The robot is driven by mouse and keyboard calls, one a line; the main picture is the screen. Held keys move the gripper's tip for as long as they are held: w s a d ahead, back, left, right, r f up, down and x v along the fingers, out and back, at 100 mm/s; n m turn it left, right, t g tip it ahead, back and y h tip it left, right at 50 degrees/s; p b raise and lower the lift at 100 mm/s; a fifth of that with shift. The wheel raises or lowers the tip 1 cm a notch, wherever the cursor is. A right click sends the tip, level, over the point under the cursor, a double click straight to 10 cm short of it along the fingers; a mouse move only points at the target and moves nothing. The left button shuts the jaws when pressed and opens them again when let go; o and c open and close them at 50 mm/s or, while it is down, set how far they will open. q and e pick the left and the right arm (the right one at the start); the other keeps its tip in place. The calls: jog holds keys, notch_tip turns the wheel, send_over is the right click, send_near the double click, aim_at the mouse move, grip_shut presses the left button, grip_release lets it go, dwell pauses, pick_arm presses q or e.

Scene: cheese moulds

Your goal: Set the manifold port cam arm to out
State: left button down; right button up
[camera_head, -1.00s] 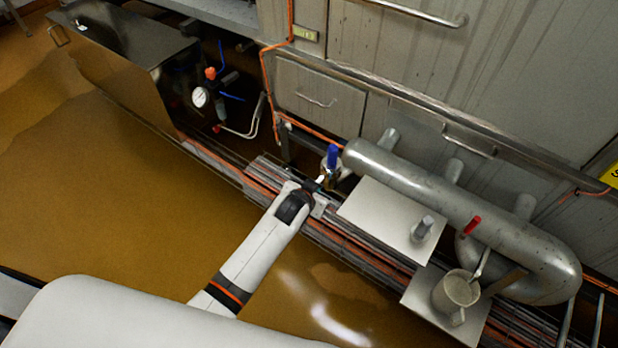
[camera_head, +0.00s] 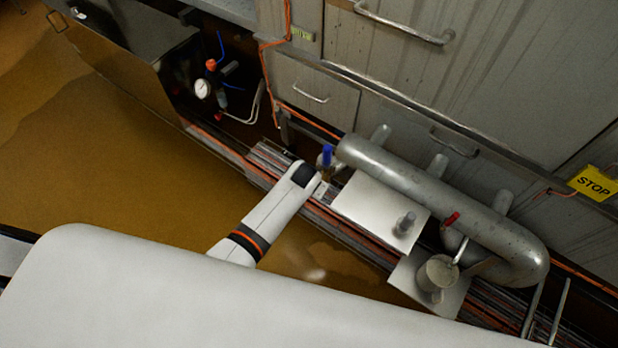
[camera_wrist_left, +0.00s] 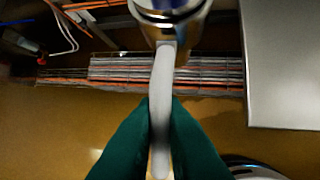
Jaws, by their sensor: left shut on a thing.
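The manifold (camera_head: 440,195) is a thick grey horizontal pipe along the wall, with a blue handle (camera_head: 327,155) at its left end. In the left wrist view a pale grey cam arm (camera_wrist_left: 161,85) hangs from a shiny round metal port (camera_wrist_left: 170,10) at the top edge. The green fingers of my left gripper (camera_wrist_left: 160,125) are shut on the cam arm's lower part, one on each side. In the head view my left wrist stands just below the blue handle and hides most of the port and cam arm. My right gripper is not in view.
A pale flat plate (camera_head: 375,208) lies right of my left wrist, with a grey cylinder (camera_head: 404,222) on it. A metal jug (camera_head: 438,273) stands further right, below a red handle (camera_head: 451,219). Cable trays (camera_head: 270,160) run along the floor. The brown floor on the left is clear.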

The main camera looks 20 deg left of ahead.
pick_arm(q)
jog(key=shift+w+r+p, duration=0.15)
jog(key=shift+r+p, duration=0.1)
jog(key=shift+p, duration=0.05)
jog(key=shift+g, duration=0.3)
jog(key=c, duration=1.6)
grip_release()
jog(key=shift+f, duration=0.1)
jog(key=shift+o, duration=0.2)
jog(key=p+v, duration=0.2)
jog(key=v, duration=1)
jog(key=shift+d, duration=0.15)
